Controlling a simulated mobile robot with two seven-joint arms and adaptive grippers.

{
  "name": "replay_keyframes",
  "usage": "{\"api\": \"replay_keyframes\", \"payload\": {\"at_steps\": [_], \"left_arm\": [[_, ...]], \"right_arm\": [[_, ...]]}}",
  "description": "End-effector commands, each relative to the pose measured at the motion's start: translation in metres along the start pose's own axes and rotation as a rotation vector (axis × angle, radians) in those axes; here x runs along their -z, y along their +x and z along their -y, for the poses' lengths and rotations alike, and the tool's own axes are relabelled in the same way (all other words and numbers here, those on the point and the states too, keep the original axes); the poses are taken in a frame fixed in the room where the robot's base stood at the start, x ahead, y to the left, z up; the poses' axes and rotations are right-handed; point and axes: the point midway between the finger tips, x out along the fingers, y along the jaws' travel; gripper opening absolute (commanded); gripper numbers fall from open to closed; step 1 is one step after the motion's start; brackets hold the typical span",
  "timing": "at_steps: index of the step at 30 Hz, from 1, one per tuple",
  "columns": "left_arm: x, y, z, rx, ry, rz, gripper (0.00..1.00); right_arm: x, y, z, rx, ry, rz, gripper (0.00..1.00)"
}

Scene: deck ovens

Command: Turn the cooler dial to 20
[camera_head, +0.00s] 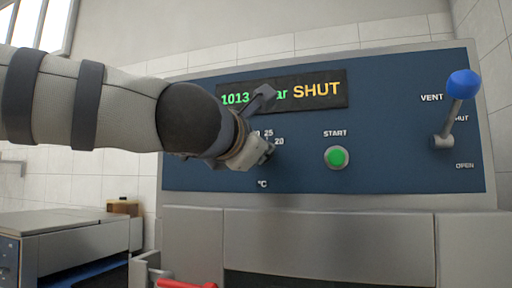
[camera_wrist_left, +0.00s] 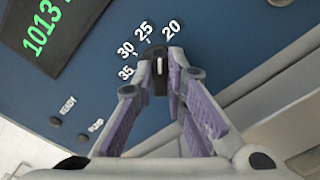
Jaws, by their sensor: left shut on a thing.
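The cooler dial (camera_wrist_left: 160,76) is a small black knob with a white pointer mark, on the blue panel under a scale marked 35, 30, 25 and 20. Its pointer is aimed up, roughly between the 25 and 20 marks; the exact reading is hard to tell. My left gripper (camera_wrist_left: 160,84) is shut on the dial, one finger on each side. In the head view, my left gripper (camera_head: 268,152) covers the dial and part of its scale; the 25, 20 and °C labels show around it. My right gripper is not in view.
The panel (camera_head: 400,110) carries a display (camera_head: 318,91) reading 1013 and SHUT, a green START button (camera_head: 337,157) and a blue-knobbed VENT lever (camera_head: 462,84) at right. A red bar (camera_head: 185,283) shows at the bottom edge. A grey metal unit (camera_head: 70,235) stands lower left.

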Motion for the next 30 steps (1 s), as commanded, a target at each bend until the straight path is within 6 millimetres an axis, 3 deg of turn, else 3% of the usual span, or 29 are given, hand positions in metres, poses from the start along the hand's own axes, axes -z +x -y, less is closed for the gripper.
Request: {"api": "replay_keyframes", "payload": {"at_steps": [15, 30], "left_arm": [[0.0001, 0.0000, 0.0010, -0.001, 0.273, 0.000, 0.00], [0.0002, 0.0000, 0.0011, -0.001, 0.310, 0.000, 0.00]], "right_arm": [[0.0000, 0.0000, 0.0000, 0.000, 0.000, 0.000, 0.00], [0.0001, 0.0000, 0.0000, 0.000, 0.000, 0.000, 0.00]]}}
